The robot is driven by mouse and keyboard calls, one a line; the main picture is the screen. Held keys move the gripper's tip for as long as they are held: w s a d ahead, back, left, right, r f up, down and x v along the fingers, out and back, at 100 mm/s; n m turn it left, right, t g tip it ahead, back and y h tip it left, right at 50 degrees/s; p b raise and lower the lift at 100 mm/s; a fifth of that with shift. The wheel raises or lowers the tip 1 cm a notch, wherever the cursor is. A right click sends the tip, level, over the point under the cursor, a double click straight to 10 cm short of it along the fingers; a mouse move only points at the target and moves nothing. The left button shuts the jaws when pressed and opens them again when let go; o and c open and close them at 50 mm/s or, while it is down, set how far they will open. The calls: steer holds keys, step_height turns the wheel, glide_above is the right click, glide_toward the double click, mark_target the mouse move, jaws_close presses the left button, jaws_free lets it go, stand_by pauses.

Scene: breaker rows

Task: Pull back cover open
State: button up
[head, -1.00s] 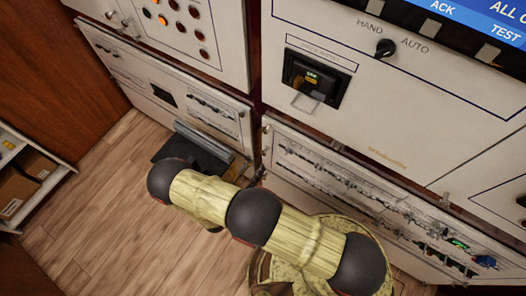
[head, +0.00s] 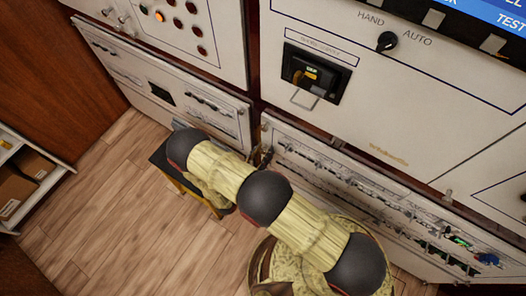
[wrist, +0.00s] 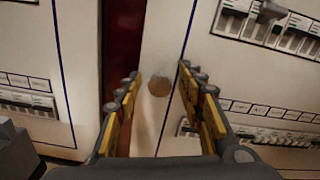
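The lower right cover (head: 345,190) is a pale panel with rows of breakers, upright in the cabinet front. It looks flush with its surround. A round brownish knob (wrist: 158,85) sits near the panel's left edge in the wrist view. My gripper (wrist: 159,78) is open, with its two yellow-padded fingers on either side of the knob. I see a gap between each finger and the knob; contact is not visible. In the head view, my arm's dark joints and pale links hide most of the gripper.
Another pale panel (head: 170,85) is to the left, beyond a dark red gap (wrist: 122,45). A shelf with boxes (head: 20,190) is at far left.

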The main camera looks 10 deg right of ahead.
steer(key=shift+c, duration=1)
steer(key=c, duration=0.7)
jaws_close()
